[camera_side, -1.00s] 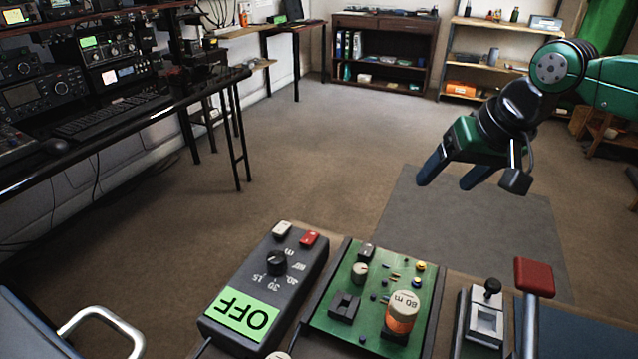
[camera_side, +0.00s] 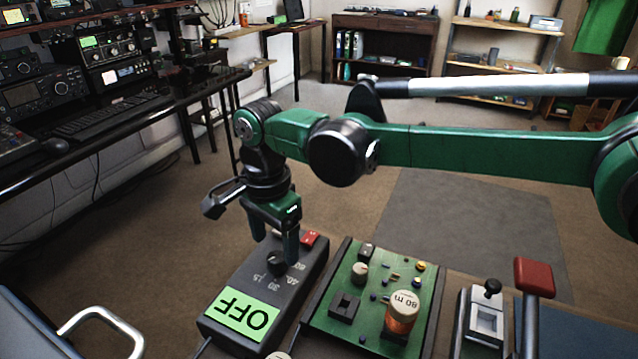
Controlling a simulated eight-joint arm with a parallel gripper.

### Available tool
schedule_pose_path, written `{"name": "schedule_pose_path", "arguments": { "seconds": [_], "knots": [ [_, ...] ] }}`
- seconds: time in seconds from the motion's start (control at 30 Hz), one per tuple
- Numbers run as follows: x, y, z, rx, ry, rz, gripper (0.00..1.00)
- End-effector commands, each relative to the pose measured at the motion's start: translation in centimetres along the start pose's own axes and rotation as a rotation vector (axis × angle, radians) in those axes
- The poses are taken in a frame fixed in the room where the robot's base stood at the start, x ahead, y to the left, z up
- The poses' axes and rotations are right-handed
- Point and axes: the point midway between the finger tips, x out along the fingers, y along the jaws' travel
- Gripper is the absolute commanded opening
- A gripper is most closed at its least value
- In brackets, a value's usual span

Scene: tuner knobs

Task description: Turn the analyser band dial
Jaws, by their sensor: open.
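The analyser (camera_side: 240,285) is a dark grey box at the bottom centre, with a green label (camera_side: 242,310) reading OFF upside down. Its band dial is a small black knob (camera_side: 277,266) among white numbers. My gripper (camera_side: 275,246) points down at the box with its two dark fingers apart, one left and one right. The fingertips are just above or behind the dial; I cannot tell whether they touch it. A red button (camera_side: 310,238) shows beside the right finger. The white button is hidden behind the gripper.
A green circuit board (camera_side: 375,300) with knobs and an orange 80 m coil (camera_side: 401,315) stands right of the analyser. A key with a black knob (camera_side: 486,320) and a red-topped lever (camera_side: 534,277) are farther right. A metal handle (camera_side: 100,325) is at the lower left.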

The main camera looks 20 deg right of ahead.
Motion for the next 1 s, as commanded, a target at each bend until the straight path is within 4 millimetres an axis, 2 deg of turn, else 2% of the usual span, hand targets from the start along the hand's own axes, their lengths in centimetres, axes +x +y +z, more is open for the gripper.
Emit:
{"name": "schedule_pose_path", "arguments": {
  "seconds": [0.2,0.53,0.77,0.8,1.0],
  "knots": [
    [2.7,0.0,-0.1,0.000,0.000,-0.001,0.70],
    [3.3,0.0,-0.1,-0.001,0.000,-0.002,0.70],
    [3.2,0.0,-0.1,-0.001,0.000,-0.002,0.05],
    [3.2,0.0,-0.1,-0.001,0.000,-0.002,0.00],
    [3.2,0.0,-0.1,-0.009,0.000,-0.002,0.00]
  ]
}}
